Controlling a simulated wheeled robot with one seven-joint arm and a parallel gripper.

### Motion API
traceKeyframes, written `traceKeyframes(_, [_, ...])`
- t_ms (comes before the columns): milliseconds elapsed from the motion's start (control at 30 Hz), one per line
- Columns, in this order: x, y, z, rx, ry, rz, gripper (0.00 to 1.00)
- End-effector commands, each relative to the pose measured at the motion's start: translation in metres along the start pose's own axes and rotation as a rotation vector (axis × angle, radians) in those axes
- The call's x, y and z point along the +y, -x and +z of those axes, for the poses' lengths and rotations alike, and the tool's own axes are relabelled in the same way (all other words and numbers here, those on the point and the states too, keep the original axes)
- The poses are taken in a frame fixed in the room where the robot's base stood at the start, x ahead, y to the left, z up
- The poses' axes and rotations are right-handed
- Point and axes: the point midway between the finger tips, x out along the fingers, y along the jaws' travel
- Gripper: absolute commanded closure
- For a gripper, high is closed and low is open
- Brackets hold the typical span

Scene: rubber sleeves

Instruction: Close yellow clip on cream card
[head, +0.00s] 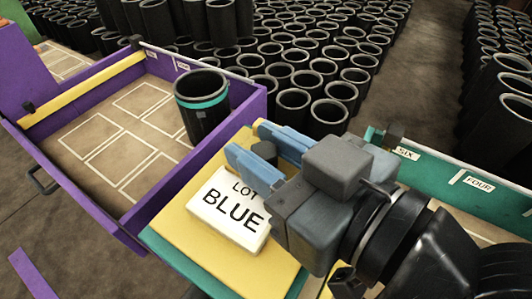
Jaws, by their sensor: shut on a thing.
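A cream card (226,214) reading "LOT BLUE" lies on a flat yellow board (178,217) at the centre. My gripper (266,150) reaches in from the right, over the card's upper right edge. Its two blue fingers are shut on a small dark knob (264,152) beside the card. I cannot clearly tell the yellow clip from the yellow board; my gripper hides the card's right side and whatever the knob joins.
A purple tray (190,195) at left has a yellow bar (85,88) across it. A black sleeve with a teal band (202,103) stands in its right part. A green tray (480,195) labelled SIX and FOUR lies at right. Many black sleeves (295,100) stand behind.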

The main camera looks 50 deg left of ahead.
Motion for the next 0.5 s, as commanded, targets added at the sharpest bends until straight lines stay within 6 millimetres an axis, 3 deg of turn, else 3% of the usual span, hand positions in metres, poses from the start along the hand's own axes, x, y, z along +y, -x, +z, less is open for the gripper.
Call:
traceKeyframes(433, [0.0002,0.0000,0.0010,0.000,0.009,0.002,0.97])
traceKeyframes(467, [0.0002,0.0000,0.0010,0.000,0.009,0.002,0.65])
traceKeyframes(500, [0.0002,0.0000,0.0011,0.001,0.008,0.002,0.61])
